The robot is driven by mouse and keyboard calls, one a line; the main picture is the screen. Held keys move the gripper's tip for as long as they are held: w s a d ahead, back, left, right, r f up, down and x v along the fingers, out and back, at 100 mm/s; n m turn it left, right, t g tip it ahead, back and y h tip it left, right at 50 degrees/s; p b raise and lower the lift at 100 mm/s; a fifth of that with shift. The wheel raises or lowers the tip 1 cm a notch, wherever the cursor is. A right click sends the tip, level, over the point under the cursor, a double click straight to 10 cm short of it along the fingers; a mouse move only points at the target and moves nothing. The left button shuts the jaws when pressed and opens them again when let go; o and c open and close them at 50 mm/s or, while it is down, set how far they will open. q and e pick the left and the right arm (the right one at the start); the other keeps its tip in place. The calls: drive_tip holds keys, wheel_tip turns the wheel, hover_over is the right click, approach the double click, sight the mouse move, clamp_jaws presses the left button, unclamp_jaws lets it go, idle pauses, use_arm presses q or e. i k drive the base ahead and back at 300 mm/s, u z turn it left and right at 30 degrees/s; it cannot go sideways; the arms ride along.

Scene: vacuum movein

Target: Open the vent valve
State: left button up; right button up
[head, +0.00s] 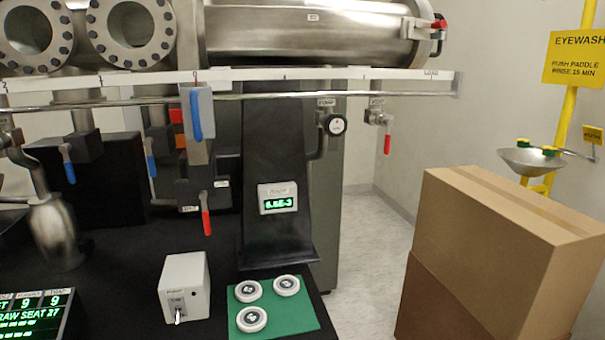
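A small valve with a red lever (387,137) hangs under the rail at the right, right of the round gauge. The lever points down. The tag (377,103) above it seems to read VENT, but it is too small to be sure. A second red lever (206,214) also hangs down, lower and left of the dark column. Blue levers (195,114) (151,157) (68,164) hang further left.
A round gauge (337,125) and green digital readout (278,198) sit by the dark column. A white switch box (185,287) and green mat (243,324) with three white discs lie on the black bench. Cardboard boxes (485,245) stand right, below the eyewash basin (533,161).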

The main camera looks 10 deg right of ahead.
sight(388, 122)
drive_tip(key=u, duration=3.4)
drive_tip(key=k, duration=2.1)
drive_tip(key=z, duration=0.45)
